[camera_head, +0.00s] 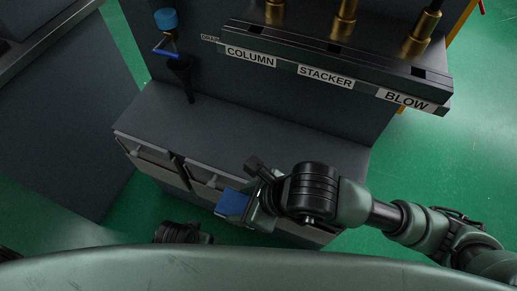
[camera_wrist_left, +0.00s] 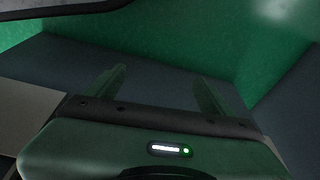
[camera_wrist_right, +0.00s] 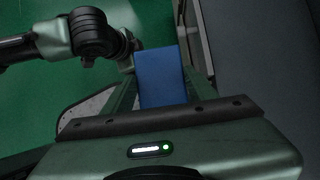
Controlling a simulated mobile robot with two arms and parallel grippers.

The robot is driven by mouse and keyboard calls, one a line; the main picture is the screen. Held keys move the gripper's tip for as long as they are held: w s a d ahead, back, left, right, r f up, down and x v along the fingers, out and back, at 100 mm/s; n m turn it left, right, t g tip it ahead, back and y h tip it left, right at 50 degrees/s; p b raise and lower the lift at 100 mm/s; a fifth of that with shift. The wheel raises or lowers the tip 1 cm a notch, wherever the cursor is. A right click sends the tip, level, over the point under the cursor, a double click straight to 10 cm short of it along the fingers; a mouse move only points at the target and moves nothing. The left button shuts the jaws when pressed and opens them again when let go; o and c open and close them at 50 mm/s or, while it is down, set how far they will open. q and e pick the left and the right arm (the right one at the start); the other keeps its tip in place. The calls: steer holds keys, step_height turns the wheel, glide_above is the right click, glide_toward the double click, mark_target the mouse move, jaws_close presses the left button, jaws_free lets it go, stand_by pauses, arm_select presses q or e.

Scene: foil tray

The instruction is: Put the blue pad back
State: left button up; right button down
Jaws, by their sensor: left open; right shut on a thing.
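The blue pad (camera_head: 233,203) is a flat blue block held in my right gripper (camera_head: 248,205), in front of the grey cabinet. In the right wrist view the blue pad (camera_wrist_right: 160,75) stands between the fingers of the right gripper (camera_wrist_right: 160,92), which is shut on it. My left gripper is open and empty in the left wrist view (camera_wrist_left: 158,85), with grey surface and green floor beyond it. In the head view only a dark part of the left arm shows low in the middle, and its fingers are hidden.
A grey cabinet (camera_head: 260,138) with handled fronts and a clear top ledge stands ahead. Above it is a labelled dark rail (camera_head: 330,62) with brass fittings. A black post (camera_head: 184,75) with a blue cap stands at the ledge's back left. Green floor lies right.

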steer(key=w+d, duration=0.2)
steer(key=w, duration=0.4)
steer(key=w+d+f, duration=0.1)
steer(key=w+d, duration=0.1)
steer(key=w, duration=0.3)
steer(key=w+d+f, duration=0.1)
steer(key=w+d, duration=0.1)
steer(key=w, duration=0.4)
steer(key=shift+w+d+f, duration=0.1)
steer(key=shift+w+f, duration=0.05)
steer(key=shift+w, duration=0.2)
steer(key=shift+f, duration=0.25)
steer(key=shift+f+b, duration=0.35)
steer(key=shift+f, duration=0.25)
step_height(320, 180, down, 3)
steer(key=shift+r, duration=0.2)
steer(key=shift+w+f, duration=0.2)
steer(key=shift+c, duration=2.3)
jaws_free()
arm_select(q)
steer(key=r, duration=0.3)
steer(key=shift+w+d+r, duration=0.15)
steer(key=shift+w+r, duration=0.2)
steer(key=shift+r, duration=0.05)
arm_select(e)
steer(key=shift+d+r, duration=0.1)
